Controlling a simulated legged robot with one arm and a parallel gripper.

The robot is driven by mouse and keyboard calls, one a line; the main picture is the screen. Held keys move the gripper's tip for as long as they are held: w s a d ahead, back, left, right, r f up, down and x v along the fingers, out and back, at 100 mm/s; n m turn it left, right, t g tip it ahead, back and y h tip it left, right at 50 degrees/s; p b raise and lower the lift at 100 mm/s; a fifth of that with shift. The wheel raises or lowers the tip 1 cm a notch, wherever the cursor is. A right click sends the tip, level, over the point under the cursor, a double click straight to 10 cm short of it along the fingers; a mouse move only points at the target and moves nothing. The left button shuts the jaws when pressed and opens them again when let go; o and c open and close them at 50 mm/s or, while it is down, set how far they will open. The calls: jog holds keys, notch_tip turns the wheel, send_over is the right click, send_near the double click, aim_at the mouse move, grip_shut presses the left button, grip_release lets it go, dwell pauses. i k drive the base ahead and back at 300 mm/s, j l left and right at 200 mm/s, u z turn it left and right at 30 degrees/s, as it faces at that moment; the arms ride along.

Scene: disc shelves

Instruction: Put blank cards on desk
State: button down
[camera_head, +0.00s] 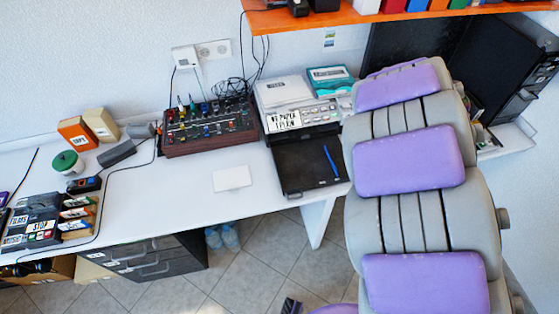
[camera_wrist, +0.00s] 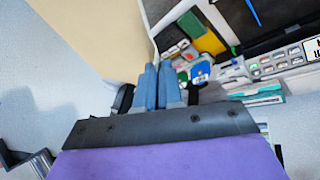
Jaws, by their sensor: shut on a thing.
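My gripper (camera_wrist: 160,82) shows in the wrist view as two blue fingers close together. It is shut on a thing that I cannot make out. In the head view my own arm hides the gripper. The white desk (camera_head: 150,215) runs along the wall at left and centre. A flat, blank white card or stack of cards (camera_head: 232,178) lies on the desk in front of the mixer; I cannot tell how many. In the wrist view, small coloured items and a grey keypad (camera_wrist: 282,60) are beyond the fingers.
A red-sided mixer (camera_head: 210,127) and a printer (camera_head: 302,125) with a black tray (camera_head: 305,168) stand along the desk. Boxes, a green-lidded jar (camera_head: 67,163) and a film case (camera_head: 45,220) crowd its left. An orange shelf (camera_head: 400,22) overhangs the back. The desk's middle is mostly clear.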

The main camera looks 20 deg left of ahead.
aim_at(142, 198)
jog(key=k+j, duration=0.15)
jog(key=j, duration=0.2)
jog(key=k+j, duration=0.1)
jog(key=j, duration=0.25)
jog(key=k+j, duration=0.15)
jog(key=j, duration=0.25)
jog(key=k+j, duration=0.15)
jog(key=j, duration=0.2)
jog(key=k+j, duration=0.1)
jog(key=j, duration=0.25)
jog(key=k+j, duration=0.15)
jog(key=j, duration=0.2)
jog(key=k+j, duration=0.1)
jog(key=j, duration=0.3)
